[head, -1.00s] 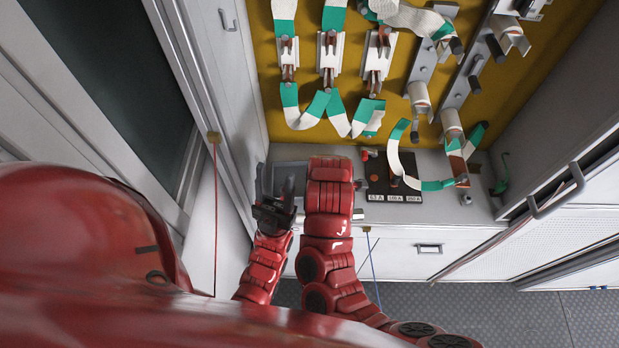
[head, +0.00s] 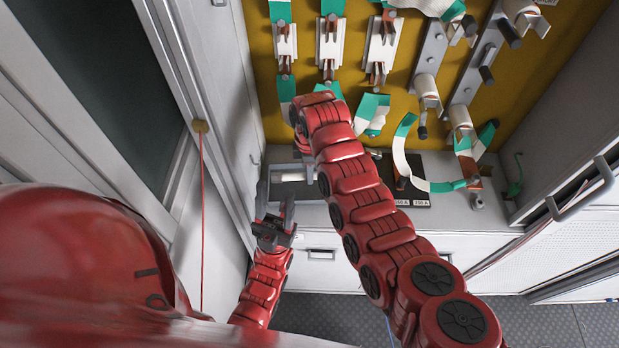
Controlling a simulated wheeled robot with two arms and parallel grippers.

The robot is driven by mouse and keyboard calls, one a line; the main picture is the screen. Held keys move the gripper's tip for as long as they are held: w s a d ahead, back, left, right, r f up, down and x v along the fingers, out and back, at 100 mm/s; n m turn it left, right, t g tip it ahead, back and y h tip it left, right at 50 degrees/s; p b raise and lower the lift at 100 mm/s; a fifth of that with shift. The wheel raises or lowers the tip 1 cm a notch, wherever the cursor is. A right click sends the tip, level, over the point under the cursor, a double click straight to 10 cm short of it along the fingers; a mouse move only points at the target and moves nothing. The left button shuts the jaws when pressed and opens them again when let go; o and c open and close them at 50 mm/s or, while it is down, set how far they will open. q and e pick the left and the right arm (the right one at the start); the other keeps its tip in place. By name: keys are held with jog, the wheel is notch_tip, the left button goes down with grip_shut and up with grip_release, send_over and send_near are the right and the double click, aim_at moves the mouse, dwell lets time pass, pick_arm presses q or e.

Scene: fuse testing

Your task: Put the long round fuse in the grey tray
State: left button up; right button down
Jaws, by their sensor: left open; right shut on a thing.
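The grey tray (head: 303,191) sits on the bench at the left, below the yellow board. A white round fuse (head: 290,176) lies sideways at the tray, over or inside it; I cannot tell if it touches the bottom. My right arm arches over from the right and its gripper (head: 307,162) points down at the fuse's right end, shut on it; the fingers are mostly hidden by the arm. My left gripper (head: 273,212) is open and empty, just in front of the tray's left side.
A black block with labels (head: 408,193) stands on the bench right of the tray, partly behind my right arm. The yellow board (head: 350,75) carries several fuse holders and green-white straps. A cabinet wall (head: 230,90) is close on the left.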

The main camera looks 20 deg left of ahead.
jog(key=shift+w, duration=0.1)
notch_tip(320, 180, down, 2)
jog(key=shift+f+p, duration=0.1)
jog(key=shift+p, duration=0.7)
jog(key=shift+f, duration=0.65)
jog(key=shift+f, duration=0.2)
jog(key=c, duration=0.7)
grip_release()
jog(key=shift+r, duration=0.1)
